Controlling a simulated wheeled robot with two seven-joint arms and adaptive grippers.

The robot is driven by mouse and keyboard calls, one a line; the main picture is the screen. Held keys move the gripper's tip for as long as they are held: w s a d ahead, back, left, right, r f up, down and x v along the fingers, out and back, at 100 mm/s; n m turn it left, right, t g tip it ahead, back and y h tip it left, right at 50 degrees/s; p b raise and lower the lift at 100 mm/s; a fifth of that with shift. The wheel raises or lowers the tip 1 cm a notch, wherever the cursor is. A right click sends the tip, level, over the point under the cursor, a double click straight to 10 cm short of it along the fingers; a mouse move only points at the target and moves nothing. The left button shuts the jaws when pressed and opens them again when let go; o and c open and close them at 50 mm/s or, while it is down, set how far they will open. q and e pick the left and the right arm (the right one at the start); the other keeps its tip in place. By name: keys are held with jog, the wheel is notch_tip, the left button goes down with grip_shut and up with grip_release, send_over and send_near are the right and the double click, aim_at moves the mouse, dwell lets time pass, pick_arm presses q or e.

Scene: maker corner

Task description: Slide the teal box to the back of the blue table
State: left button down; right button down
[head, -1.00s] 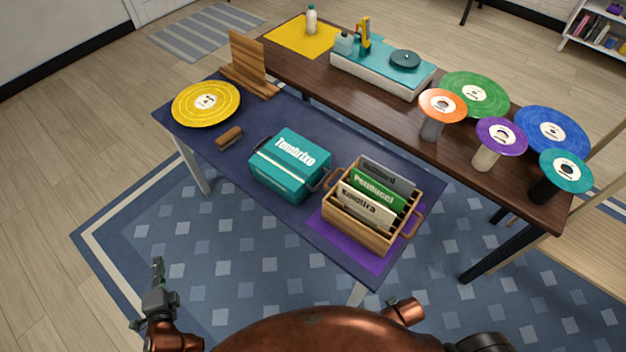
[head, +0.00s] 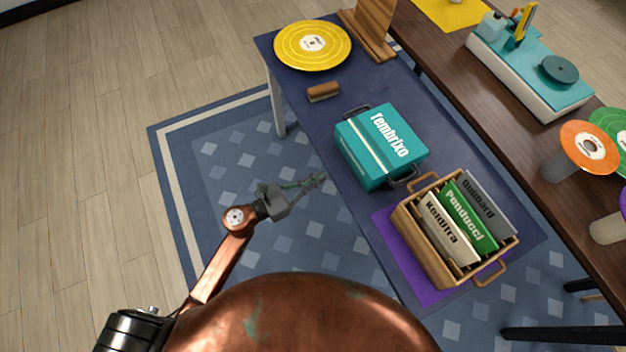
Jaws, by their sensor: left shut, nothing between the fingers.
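The teal box (head: 376,150), lettered "Tembrixo", sits on the blue table (head: 340,112) near its front edge, with a dark handle at each end. My left gripper (head: 316,181) is shut and empty. In the picture it is left of and below the box, close to the table's front edge and apart from the box. My right gripper is not in view.
A wooden crate of records (head: 432,257) stands on a purple mat (head: 386,226) right of the box. A brush (head: 323,92), a yellow record (head: 312,45) and a wooden stand (head: 370,35) lie beyond its left. A dark wooden table (head: 445,70) adjoins the back.

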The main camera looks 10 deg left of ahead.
aim_at(350, 162)
pick_arm(q)
jog(key=x, duration=0.7)
jog(key=shift+w+d, duration=0.15)
jog(key=shift+d, duration=0.05)
jog(key=shift+w+d+b, duration=0.3)
jog(key=shift+w+d, duration=0.05)
jog(key=shift+d, duration=0.05)
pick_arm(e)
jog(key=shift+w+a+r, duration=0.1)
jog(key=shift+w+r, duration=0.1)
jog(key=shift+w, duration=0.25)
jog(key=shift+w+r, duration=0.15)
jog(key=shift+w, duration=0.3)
